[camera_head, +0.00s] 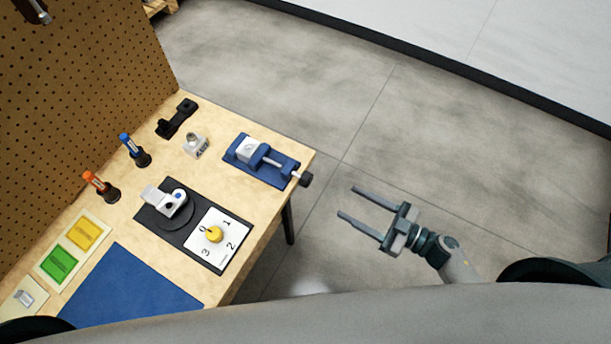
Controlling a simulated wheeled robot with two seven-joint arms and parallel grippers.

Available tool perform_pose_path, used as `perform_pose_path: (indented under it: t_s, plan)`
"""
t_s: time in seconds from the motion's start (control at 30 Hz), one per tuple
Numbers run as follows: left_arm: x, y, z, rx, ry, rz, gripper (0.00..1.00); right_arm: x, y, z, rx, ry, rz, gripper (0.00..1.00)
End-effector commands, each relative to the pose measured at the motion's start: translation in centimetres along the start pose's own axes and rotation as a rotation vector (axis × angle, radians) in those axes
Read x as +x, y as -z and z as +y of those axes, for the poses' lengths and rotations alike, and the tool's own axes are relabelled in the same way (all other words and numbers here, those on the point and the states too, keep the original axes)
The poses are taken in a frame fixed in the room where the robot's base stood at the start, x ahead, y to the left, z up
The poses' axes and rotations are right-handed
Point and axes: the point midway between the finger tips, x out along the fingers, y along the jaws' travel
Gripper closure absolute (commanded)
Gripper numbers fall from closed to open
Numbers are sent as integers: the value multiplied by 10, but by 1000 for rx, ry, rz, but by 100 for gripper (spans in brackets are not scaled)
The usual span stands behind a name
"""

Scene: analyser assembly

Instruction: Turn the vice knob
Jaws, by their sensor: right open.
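The vice (259,159) is blue with a light grey jaw block and sits near the right edge of the wooden table. A metal screw runs from it to a dark round knob (305,179), which sticks out past the table edge. My right gripper (347,203) is open and empty, out over the floor to the right of the table. Its two fingers point left, toward the table, and are apart from the knob. My left gripper is not in view.
On the table (140,220) are a black plate with a dial and yellow knob (214,234), a blue mat (128,291), orange and blue screwdrivers in holders, a black bracket (177,118) and yellow and green trays. A pegboard stands at the left. Floor right of the table is clear.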

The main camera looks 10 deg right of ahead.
Motion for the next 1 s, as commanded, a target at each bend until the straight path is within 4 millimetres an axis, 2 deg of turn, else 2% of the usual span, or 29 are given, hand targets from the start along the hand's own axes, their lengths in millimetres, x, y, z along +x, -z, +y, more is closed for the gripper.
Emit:
perform_pose_path:
  t_s: [0.7, 0.83, 1.0]
  plan:
    - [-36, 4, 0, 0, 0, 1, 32, 125, 4, 0, 1, -1, 3, 49]
    - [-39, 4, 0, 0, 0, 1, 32, 139, 2, 1, 0, -1, 2, 49]
    - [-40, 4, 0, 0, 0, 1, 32, 148, 1, 0, -1, 0, 0, 49]
